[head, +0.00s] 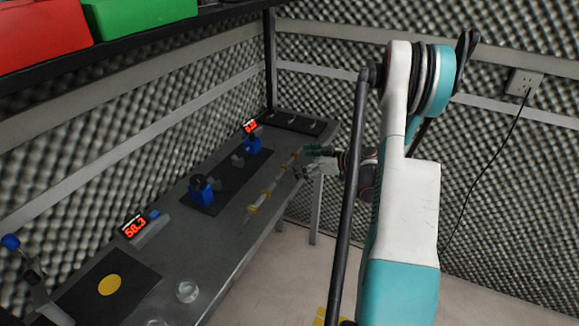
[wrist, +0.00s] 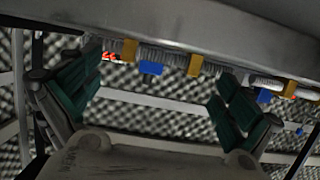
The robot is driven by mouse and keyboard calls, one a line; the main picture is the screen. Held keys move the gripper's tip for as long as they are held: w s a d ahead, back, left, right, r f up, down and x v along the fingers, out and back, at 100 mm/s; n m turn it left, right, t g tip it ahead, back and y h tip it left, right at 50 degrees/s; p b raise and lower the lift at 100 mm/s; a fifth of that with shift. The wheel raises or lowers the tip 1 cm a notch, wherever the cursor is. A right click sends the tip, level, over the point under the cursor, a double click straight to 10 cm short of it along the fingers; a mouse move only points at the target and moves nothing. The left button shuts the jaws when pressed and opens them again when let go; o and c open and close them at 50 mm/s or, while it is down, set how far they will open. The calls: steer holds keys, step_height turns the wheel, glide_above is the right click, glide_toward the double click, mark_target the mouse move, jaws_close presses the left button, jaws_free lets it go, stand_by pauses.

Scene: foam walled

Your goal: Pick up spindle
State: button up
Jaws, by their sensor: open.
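A long thin rod with gold collars, which looks like the spindle (head: 265,190), lies along the front edge of the grey bench. In the wrist view a ribbed grey rod (wrist: 178,57) with gold collars crosses the top of the picture, just beyond my fingers. My gripper (head: 304,163) is at the far end of the rod, by the bench edge. In the wrist view my gripper (wrist: 158,95) is open, its green-padded fingers wide apart with nothing between them. Whether a finger touches the rod cannot be told.
Two blue fixtures (head: 201,190) stand on a dark mat (head: 222,192) behind the rod. A red display (head: 134,226), a glass jar (head: 187,291) and a black mat with a yellow disc (head: 110,285) are nearer. Foam walls enclose the bench; floor is free at right.

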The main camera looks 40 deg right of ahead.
steer(key=shift+x, duration=0.85)
steer(key=c, duration=1.4)
steer(key=shift+r, duration=0.1)
step_height(320, 180, up, 20)
steer(key=p, duration=0.6)
steer(key=w+a+f, duration=0.1)
steer(key=w+a, duration=0.2)
steer(key=a, duration=0.7)
steer(key=w+a+f, duration=0.1)
steer(key=w+a, duration=0.2)
steer(key=a, duration=0.7)
steer(key=shift+m+t+h, duration=0.3)
steer(key=shift+m+h, duration=0.2)
steer(key=shift+h, duration=0.3)
steer(key=s+a, duration=0.1)
steer(key=a, duration=0.4)
steer(key=s+a+r, duration=0.1)
steer(key=a, duration=0.5)
steer(key=s+a, duration=0.1)
steer(key=a, duration=0.5)
steer(key=shift+s+r, duration=0.25)
steer(key=shift+s, duration=0.1)
